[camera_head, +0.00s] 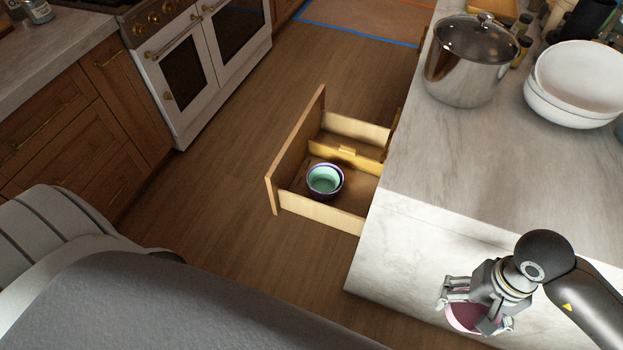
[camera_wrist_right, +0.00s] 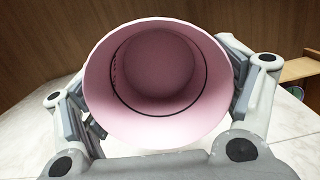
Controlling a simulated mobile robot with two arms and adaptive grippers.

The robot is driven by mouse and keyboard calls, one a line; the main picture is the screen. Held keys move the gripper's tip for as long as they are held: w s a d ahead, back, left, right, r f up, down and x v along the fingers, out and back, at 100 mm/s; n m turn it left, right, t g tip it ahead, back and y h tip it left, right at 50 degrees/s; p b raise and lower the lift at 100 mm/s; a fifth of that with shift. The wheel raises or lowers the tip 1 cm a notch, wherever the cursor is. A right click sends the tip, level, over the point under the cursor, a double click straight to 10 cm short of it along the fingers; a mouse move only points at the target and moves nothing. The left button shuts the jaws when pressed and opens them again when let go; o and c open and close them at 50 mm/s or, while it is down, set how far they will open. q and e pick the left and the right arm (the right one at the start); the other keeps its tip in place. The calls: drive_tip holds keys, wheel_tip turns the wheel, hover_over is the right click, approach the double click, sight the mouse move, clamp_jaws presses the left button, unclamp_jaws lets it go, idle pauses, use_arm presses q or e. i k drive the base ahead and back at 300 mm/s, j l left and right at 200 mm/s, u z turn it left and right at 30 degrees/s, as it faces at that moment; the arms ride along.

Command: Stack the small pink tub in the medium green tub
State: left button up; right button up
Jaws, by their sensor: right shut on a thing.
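The small pink tub (camera_head: 466,317) is held in my right gripper (camera_head: 478,312), over the near end of the marble counter. In the right wrist view the pink tub (camera_wrist_right: 155,82) fills the space between the fingers, with its open mouth toward the camera. The medium green tub (camera_head: 324,176) sits in the open drawer, in the compartment nearest me. It is nested inside a darker purple-rimmed tub (camera_head: 311,192), and its mouth faces up. My left gripper is not in view.
The open wooden drawer (camera_head: 294,150) sticks out from the island and has a divider (camera_head: 346,158). A steel pot (camera_head: 468,70) and white bowls (camera_head: 577,85) stand at the counter's far end. The counter's middle (camera_head: 470,170) is clear. A white oven (camera_head: 190,70) stands across the floor.

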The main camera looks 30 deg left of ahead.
sight(323, 188)
drive_tip(key=i+j, duration=0.1)
drive_tip(key=j, duration=0.4)
drive_tip(key=i+j, duration=0.1)
drive_tip(key=j, duration=0.4)
drive_tip(key=i+j, duration=0.1)
drive_tip(key=j, duration=0.4)
drive_tip(key=i+j, duration=0.1)
drive_tip(key=j, duration=0.45)
drive_tip(key=i+j, duration=0.15)
drive_tip(key=j, duration=0.35)
drive_tip(key=i+j, duration=0.1)
drive_tip(key=j, duration=0.4)
